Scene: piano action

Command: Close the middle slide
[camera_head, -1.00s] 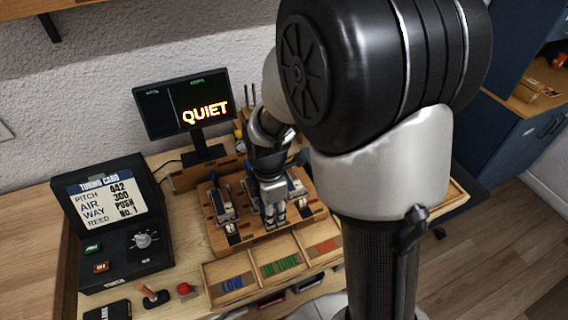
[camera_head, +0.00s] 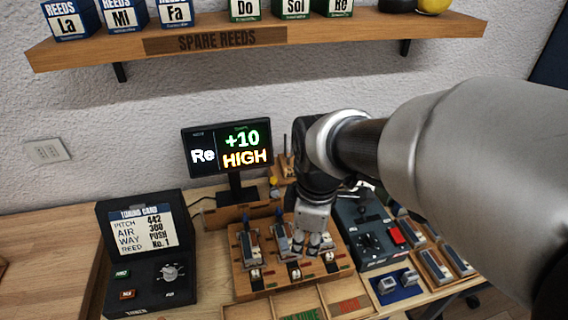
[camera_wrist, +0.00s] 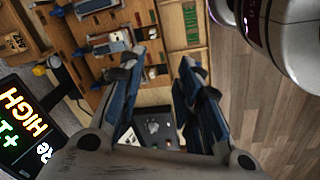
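A wooden fixture (camera_head: 262,284) holds slides side by side on the bench. The left slide (camera_head: 250,246) and the middle slide (camera_head: 284,241) show in the head view; the right one is mostly hidden by my gripper (camera_head: 319,246). In the wrist view, the slide that appears to be the middle one (camera_wrist: 108,44) lies left of my gripper (camera_wrist: 157,62). The fingers are apart, with nothing seen between them. How far the middle slide is open is too small to tell.
A monitor (camera_head: 228,148) behind the fixture reads "Re +10 HIGH". A tuning card box (camera_head: 145,250) stands left, a dark control box (camera_head: 364,238) right. Labelled trays (camera_head: 275,306) lie in front. A spare-reeds shelf (camera_head: 330,38) hangs above.

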